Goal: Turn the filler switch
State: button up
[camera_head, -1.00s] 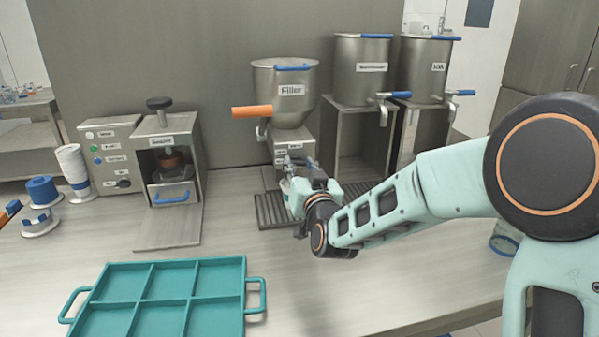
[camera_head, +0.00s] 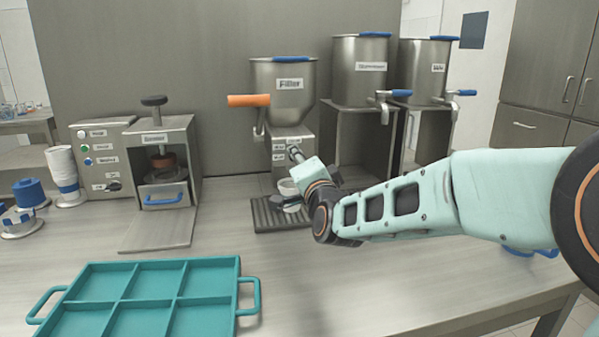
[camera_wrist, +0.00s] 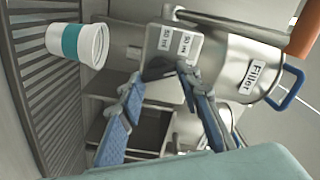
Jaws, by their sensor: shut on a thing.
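The steel filler (camera_head: 283,90), labelled "Filler", stands behind the drip grate (camera_head: 262,212). It also shows sideways in the wrist view (camera_wrist: 222,62). My gripper (camera_head: 294,153) is at the front of its lower box, just below the "50 ml" labels (camera_wrist: 174,40). In the wrist view my fingers (camera_wrist: 160,80) reach to the box face, one on each side of the small switch, which is mostly hidden. They are shut on it. A white cup with a teal band (camera_wrist: 84,44) stands on the grate below; my gripper partly hides it in the head view (camera_head: 288,187).
An orange handle (camera_head: 248,101) sticks out left of the filler. A sealing machine (camera_head: 162,165) and stacked cups (camera_head: 63,170) stand at left. An empty teal tray (camera_head: 150,297) lies in front. Two steel tanks (camera_head: 360,75) stand behind right.

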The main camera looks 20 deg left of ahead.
jog(key=m+b, duration=0.3)
jog(key=m, duration=0.2)
jog(key=shift+f, duration=0.15)
dwell(0.3)
jog(key=o, duration=1.2)
jog(key=shift+c, duration=0.2)
jog(key=shift+d, duration=0.1)
jog(key=v, duration=0.7)
jog(key=shift+s, duration=0.25)
